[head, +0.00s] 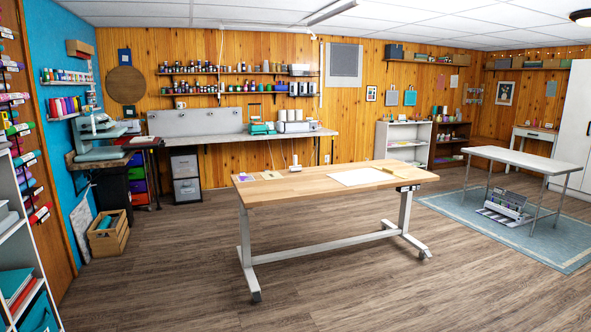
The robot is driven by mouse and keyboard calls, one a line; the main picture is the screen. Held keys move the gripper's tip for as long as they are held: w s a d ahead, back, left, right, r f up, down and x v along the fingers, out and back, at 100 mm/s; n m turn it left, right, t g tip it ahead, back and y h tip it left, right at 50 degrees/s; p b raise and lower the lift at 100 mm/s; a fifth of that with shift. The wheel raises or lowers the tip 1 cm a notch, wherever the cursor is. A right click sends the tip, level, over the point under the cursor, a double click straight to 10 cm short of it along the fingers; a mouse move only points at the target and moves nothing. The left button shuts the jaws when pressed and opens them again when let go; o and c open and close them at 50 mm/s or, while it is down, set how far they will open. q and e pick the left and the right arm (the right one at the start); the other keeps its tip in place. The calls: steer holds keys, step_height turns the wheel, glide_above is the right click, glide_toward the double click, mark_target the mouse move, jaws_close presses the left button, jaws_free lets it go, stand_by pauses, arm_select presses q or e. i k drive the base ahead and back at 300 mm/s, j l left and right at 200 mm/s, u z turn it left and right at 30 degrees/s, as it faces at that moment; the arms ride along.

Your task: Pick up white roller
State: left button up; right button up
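Neither of my grippers is in view. Several vinyl rolls (18,130) in purple, green, red and other colours stick out from a rack on the left wall, at the picture's left edge. Some rolls show pale or white ends, but I cannot tell whether any of them is a wholly white roller. A small white upright item (295,164) stands near the back edge of the wooden table (290,190); it is too small to identify.
A white shelf (32,262) stands below the rack at lower left. A wooden crate (108,238) sits on the floor nearby. A white-topped table (525,160) stands on a blue rug (455,205) at right. The floor between the left shelf and wooden table is clear.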

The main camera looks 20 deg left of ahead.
mark_target(292, 169)
steer(key=u, duration=1.5)
steer(key=i, duration=3.05)
steer(key=i+z, duration=0.1)
steer(key=i, duration=1.8)
steer(key=i+z, duration=0.15)
steer(key=i, duration=0.8)
steer(key=i+j, duration=0.15)
steer(key=i, duration=0.75)
steer(key=i+l+z, duration=0.15)
steer(key=i+z, duration=0.65)
steer(key=i, duration=0.25)
steer(key=i+j+z, duration=0.2)
steer(key=i+z, duration=0.25)
steer(key=i+j+z, duration=0.4)
steer(key=i+l, duration=0.05)
steer(key=i, duration=0.1)
